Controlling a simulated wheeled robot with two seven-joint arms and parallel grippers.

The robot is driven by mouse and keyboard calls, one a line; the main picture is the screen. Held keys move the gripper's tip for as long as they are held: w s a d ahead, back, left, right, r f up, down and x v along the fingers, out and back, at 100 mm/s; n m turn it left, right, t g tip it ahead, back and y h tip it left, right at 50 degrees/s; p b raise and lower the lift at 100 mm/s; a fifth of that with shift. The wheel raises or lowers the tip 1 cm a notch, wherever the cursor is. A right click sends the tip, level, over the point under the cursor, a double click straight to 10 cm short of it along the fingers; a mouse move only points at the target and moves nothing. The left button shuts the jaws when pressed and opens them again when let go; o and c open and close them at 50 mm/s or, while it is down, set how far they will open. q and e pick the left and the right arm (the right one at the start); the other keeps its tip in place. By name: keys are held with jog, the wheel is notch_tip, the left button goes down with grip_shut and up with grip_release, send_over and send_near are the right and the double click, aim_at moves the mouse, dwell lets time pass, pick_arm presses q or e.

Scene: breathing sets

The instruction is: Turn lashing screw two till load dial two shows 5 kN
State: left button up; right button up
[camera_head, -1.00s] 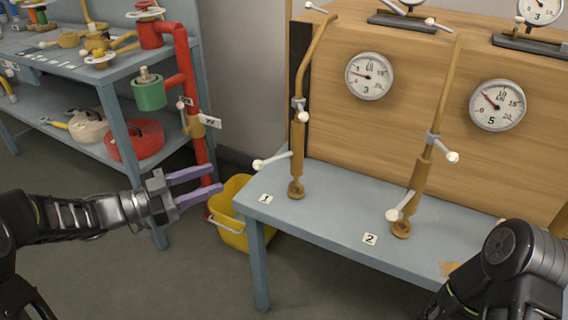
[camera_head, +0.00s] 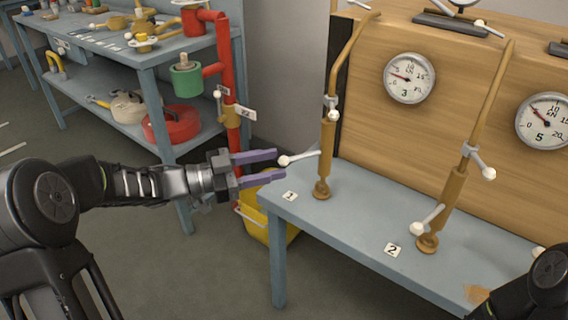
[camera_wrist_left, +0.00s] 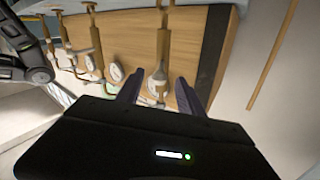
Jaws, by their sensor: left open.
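Lashing screw two (camera_head: 453,195) is a tan turnbuckle rising from the bench beside tag 2 (camera_head: 392,249). A white-knobbed lever (camera_head: 429,219) sticks out near its foot. The dial behind it (camera_head: 545,121) bears a large 5, and its needle points up-left; a dial marked 2 is not legible. My left gripper (camera_head: 279,165) is open and empty, its purple fingers by the lever knob of screw one (camera_head: 326,160), well left of screw two. In the left wrist view the fingers (camera_wrist_left: 160,76) spread with a screw beyond them. My right gripper is out of view.
Another dial (camera_head: 409,78), marked 3, is behind screw one. A yellow bucket (camera_head: 253,222) stands under the blue-grey bench (camera_head: 330,235). A red pipe stand (camera_head: 227,80) and cluttered workbench (camera_head: 150,52) are at left. My right arm shows at lower right.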

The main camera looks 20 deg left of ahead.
aim_at(285, 159)
pick_arm(q)
jog(key=shift+x, duration=1.75)
jog(key=shift+c, duration=0.3)
grip_shut()
jog(key=shift+d, duration=0.1)
